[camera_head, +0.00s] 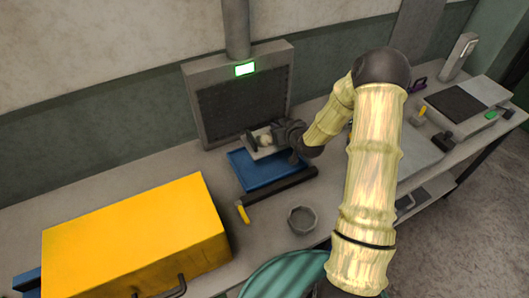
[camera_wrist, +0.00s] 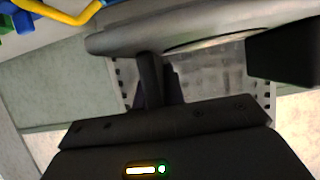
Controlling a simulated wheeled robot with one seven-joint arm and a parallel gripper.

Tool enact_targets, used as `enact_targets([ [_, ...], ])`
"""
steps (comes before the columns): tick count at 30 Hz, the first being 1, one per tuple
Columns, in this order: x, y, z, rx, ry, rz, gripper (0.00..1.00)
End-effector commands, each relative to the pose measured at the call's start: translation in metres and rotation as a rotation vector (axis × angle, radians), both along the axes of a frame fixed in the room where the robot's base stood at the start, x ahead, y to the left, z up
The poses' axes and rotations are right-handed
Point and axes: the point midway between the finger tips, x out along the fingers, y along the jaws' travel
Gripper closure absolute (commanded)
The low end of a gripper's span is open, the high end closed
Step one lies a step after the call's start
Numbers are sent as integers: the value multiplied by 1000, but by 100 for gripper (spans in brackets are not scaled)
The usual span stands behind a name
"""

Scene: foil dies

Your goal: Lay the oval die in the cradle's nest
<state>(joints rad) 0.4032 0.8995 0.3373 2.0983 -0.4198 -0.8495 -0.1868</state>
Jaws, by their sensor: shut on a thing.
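My gripper (camera_head: 270,137) is above the back part of a blue tray (camera_head: 252,179), in front of a grey upright panel. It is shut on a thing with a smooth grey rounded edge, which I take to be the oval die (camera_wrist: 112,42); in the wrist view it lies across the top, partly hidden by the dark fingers. In the head view a small pale, greyish thing shows at the jaws, too small to make out. I cannot pick out the cradle or its nest for certain, nor tell whether the held thing touches anything.
A large yellow box (camera_head: 135,245) fills the front left. A dark bar (camera_head: 280,187) with a yellow grip lies along the tray's front. A grey cup (camera_head: 301,219) stands nearer. The grey panel (camera_head: 240,100) with a green light stands behind. Bench between box and panel is clear.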

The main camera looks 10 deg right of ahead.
Motion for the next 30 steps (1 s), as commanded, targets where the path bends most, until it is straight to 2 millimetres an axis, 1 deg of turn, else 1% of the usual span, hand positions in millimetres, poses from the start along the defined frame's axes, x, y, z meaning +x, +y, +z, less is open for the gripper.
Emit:
enact_targets([
  [10, 0, -1, 1, 1, -2, -2, 100],
  [13, 0, -1, -2, 1, -1, -3, 100],
  [17, 0, -1, -15, 2, 3, -2, 100],
  [24, 0, -1, -49, 3, 2, -3, 100],
  [27, 0, -2, -56, 1, -2, -4, 100],
  [30, 1, -2, -58, 1, -3, -3, 100],
])
